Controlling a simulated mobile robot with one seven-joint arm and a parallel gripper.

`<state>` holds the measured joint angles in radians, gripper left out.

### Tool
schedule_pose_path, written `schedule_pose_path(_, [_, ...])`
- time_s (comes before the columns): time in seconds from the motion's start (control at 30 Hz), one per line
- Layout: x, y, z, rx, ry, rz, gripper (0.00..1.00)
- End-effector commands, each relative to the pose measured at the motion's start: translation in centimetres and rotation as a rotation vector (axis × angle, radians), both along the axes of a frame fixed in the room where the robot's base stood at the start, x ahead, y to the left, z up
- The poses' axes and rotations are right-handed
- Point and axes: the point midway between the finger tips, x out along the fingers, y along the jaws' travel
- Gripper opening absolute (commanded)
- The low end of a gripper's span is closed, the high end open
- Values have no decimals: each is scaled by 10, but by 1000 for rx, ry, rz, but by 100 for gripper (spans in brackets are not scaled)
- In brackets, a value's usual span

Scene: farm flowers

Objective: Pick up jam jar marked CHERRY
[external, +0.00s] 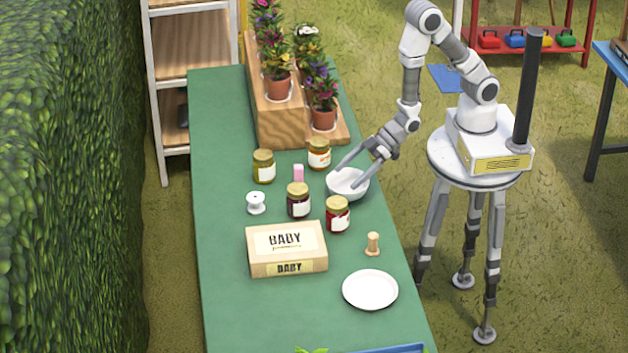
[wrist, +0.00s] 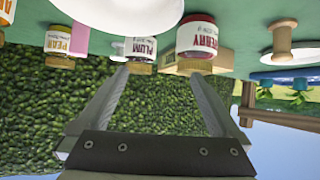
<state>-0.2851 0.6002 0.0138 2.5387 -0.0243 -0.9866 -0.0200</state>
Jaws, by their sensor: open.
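The cherry jam jar (external: 337,215) is a red jar with a white label, upright on the green table (external: 225,320). In the wrist view it (wrist: 197,38) appears right of centre, its label partly cut off but reading "ERRY". My gripper (external: 345,177) is open and empty, with its fingers over the white bowl (external: 348,189), behind the cherry jar in the external view. In the wrist view my gripper (wrist: 158,76) has its fingertips apart, the right one near the cherry jar's image. I see no contact with the jar.
The dark plum jar (external: 298,202) stands left of the cherry jar. Pear (external: 263,168) and orange (external: 319,156) jars are farther back. A wooden stand (external: 277,123) holds potted flowers.

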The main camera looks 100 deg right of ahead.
Motion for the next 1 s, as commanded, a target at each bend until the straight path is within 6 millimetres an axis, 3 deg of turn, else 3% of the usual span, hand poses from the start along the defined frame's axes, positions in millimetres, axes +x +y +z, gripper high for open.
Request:
schedule_pose_path(0.2, [-25,20,4,33,-68,57,100])
schedule_pose_path(0.53, [-59,30,7,80,-156,104,100])
schedule_pose_path(0.67, [-61,31,5,86,-168,108,100])
schedule_pose_path(1.0, [-42,40,-7,87,-174,107,100])
